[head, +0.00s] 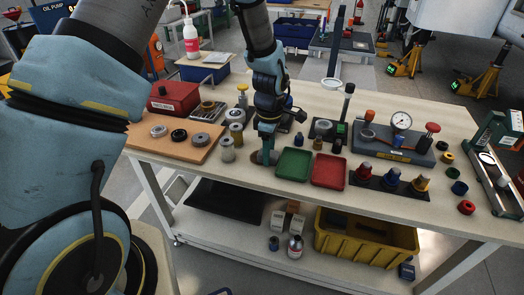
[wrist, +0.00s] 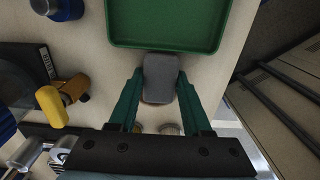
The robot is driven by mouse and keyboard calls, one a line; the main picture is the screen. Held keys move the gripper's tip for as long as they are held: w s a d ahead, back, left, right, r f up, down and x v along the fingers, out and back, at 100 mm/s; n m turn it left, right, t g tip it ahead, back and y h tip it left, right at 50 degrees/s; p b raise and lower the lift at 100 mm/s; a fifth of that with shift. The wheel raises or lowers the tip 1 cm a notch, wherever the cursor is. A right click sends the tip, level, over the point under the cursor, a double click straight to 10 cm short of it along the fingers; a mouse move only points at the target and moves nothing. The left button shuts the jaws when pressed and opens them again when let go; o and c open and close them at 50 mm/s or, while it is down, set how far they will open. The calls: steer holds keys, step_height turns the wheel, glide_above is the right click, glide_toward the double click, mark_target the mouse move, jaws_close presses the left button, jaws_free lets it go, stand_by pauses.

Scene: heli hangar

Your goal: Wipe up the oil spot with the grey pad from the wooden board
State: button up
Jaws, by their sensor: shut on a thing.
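My gripper (head: 265,153) is low over the workbench, just left of the green tray. In the wrist view its two green fingers (wrist: 160,95) are shut on the grey pad (wrist: 160,78), a rounded grey block. A brownish patch (head: 255,158), which looks like the oil spot, shows on the bench top around the fingertips in the head view. The pad is at or just above it; I cannot tell whether it touches. The wooden board (head: 190,154) lies to the left, with several round pieces on it.
The green tray (head: 294,164) is close beside the gripper; it also shows in the wrist view (wrist: 165,43). A red tray (head: 329,171) stands right of it. Metal cylinders (head: 227,150) stand close on the left. A gauge block (head: 393,148) is farther right. The bench's front edge is near.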

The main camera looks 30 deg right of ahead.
mark_target(250, 154)
steer(key=shift+s+d, duration=0.35)
steer(key=shift+s+r, duration=0.1)
steer(key=shift+w+a+f, duration=0.15)
steer(key=shift+w+a, duration=0.55)
steer(key=shift+w+a+f, duration=0.1)
steer(key=shift+w+a, duration=0.55)
steer(key=shift+a, duration=0.05)
steer(key=shift+w+a+r+p, duration=0.1)
steer(key=shift+w+a+p, duration=0.25)
steer(key=shift+w+a, duration=0.9)
steer(key=shift+w+d+r, duration=0.1)
steer(key=shift+w+d, duration=0.1)
steer(key=shift+d, duration=0.15)
steer(key=shift+s+d+p, duration=0.6)
steer(key=shift+s+d, duration=1.9)
steer(key=shift+d, duration=0.15)
steer(key=shift+f, duration=0.2)
